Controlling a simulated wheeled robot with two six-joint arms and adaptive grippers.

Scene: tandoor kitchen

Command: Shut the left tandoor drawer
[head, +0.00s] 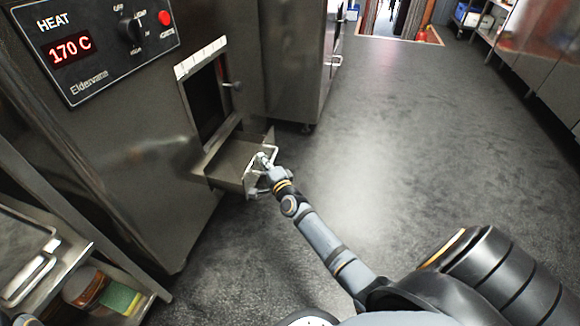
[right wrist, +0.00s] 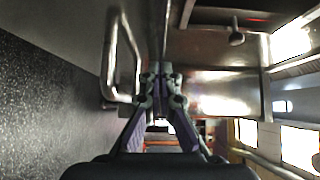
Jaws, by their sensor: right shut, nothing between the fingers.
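The steel tandoor drawer (head: 228,162) sticks out, pulled open, below the dark opening (head: 205,100) in the tandoor front. Its bar handle (head: 249,179) is on the drawer's outer end. My right gripper (head: 263,159) is at this handle end, with its fingers shut and empty. In the right wrist view the fingertips of my right gripper (right wrist: 161,74) are together, and the handle (right wrist: 122,55) shows just left of them. I cannot tell whether the fingers touch the drawer.
The tandoor's control panel (head: 95,40) reads 170 C. A small knob (head: 233,85) sits beside the opening. A steel cabinet (head: 295,60) stands beyond the tandoor. A shelf cart (head: 60,265) is at lower left. The floor (head: 400,130) to the right is clear.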

